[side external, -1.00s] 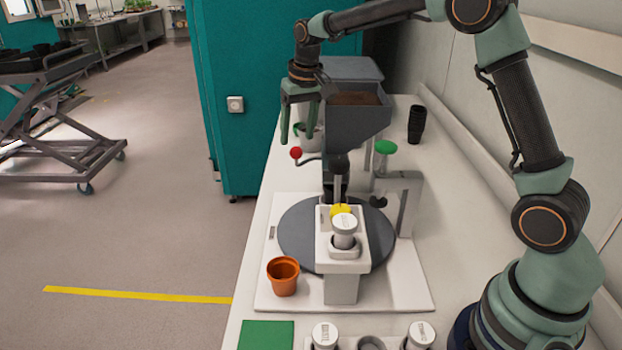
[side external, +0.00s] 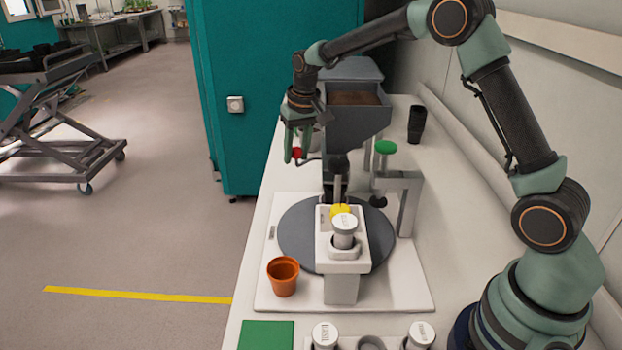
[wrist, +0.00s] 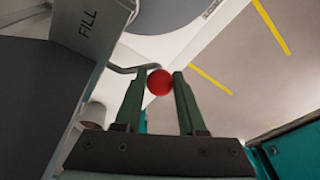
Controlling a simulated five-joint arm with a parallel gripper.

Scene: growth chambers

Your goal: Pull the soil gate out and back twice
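The soil gate's handle is a bent metal rod ending in a red ball knob (side external: 297,153), sticking out left of the grey soil hopper (side external: 357,127). The knob also shows in the wrist view (wrist: 160,82), between my fingertips. My gripper (side external: 298,150) is at the knob, with one green finger on each side of it. In the wrist view my gripper (wrist: 160,78) has both fingertips against the ball, shut on it. The gate plate itself is hidden by the hopper, whose side, marked FILL, shows in the wrist view (wrist: 88,28).
Below the hopper stands a grey turntable (side external: 295,235) on a white base, with a white post in front. An orange pot (side external: 283,276) sits at the base's left. A green-topped knob (side external: 385,147) and black pots (side external: 416,124) are right of the hopper.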

